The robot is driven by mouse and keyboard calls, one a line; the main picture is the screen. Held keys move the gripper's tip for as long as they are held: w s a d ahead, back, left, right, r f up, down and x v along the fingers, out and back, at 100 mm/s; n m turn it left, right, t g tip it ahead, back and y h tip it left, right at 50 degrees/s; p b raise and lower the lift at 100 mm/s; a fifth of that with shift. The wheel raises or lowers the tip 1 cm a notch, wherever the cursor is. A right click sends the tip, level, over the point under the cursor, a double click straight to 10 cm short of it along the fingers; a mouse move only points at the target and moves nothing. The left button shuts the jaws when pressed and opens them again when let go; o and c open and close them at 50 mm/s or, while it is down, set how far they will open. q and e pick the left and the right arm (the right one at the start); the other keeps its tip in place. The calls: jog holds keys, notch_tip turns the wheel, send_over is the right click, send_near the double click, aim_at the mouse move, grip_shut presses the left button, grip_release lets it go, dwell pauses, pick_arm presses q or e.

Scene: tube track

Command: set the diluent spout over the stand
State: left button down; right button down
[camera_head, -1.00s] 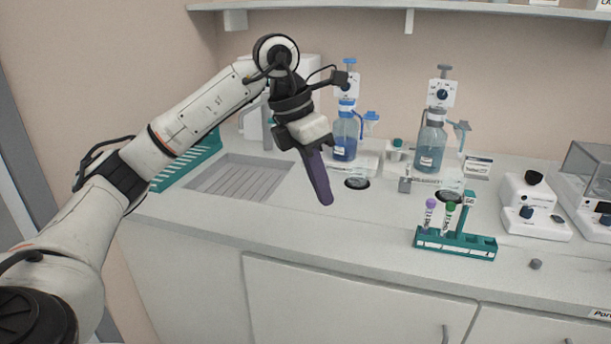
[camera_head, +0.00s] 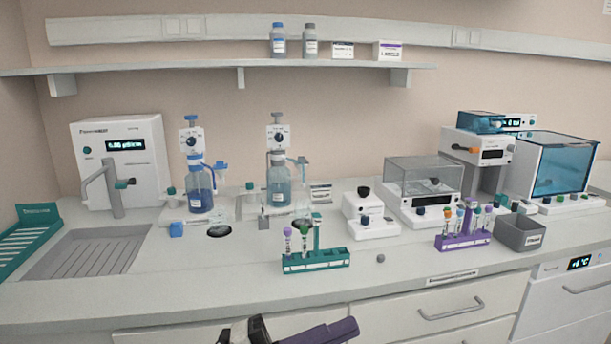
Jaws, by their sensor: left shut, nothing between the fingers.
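Two bottle-top dispensers stand on the counter. The left one is a blue bottle (camera_head: 200,190) with a blue spout (camera_head: 220,168). The right one is a paler blue-grey bottle (camera_head: 278,187) with a grey-teal spout (camera_head: 301,161) pointing right; a small sign (camera_head: 320,193) beside it is too small to read. A dark round spot (camera_head: 219,231) lies in front of the blue bottle, and another (camera_head: 301,223) lies below the grey-teal spout; I cannot tell which thing is the stand. My left gripper (camera_head: 335,331) is shut and empty at the bottom edge, its purple fingers low before the counter.
A teal rack (camera_head: 316,261) with capped tubes stands near the front edge. A sink (camera_head: 88,252) is at left; a purple rack (camera_head: 463,243) and grey bin (camera_head: 520,233) are at right.

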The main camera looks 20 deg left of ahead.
pick_arm(q)
jog(key=s+a+f+n+t+y, duration=0.2)
jog(key=a+f+n+y, duration=0.3)
jog(key=f+n, duration=0.5)
jog(key=s+a+f+n+t+y, duration=0.2)
jog(key=f+n+y, duration=0.6)
jog(key=f, duration=0.3)
jog(key=s+a+f+n+g+y, duration=0.1)
jog(key=s+f+n+g, duration=0.5)
jog(key=s+f, duration=0.9)
jog(key=shift+s+a+f+g+y, duration=0.25)
jog(key=shift+s+f+g+y, duration=0.15)
jog(key=shift+s+y, duration=0.25)
jog(key=shift+w, duration=0.15)
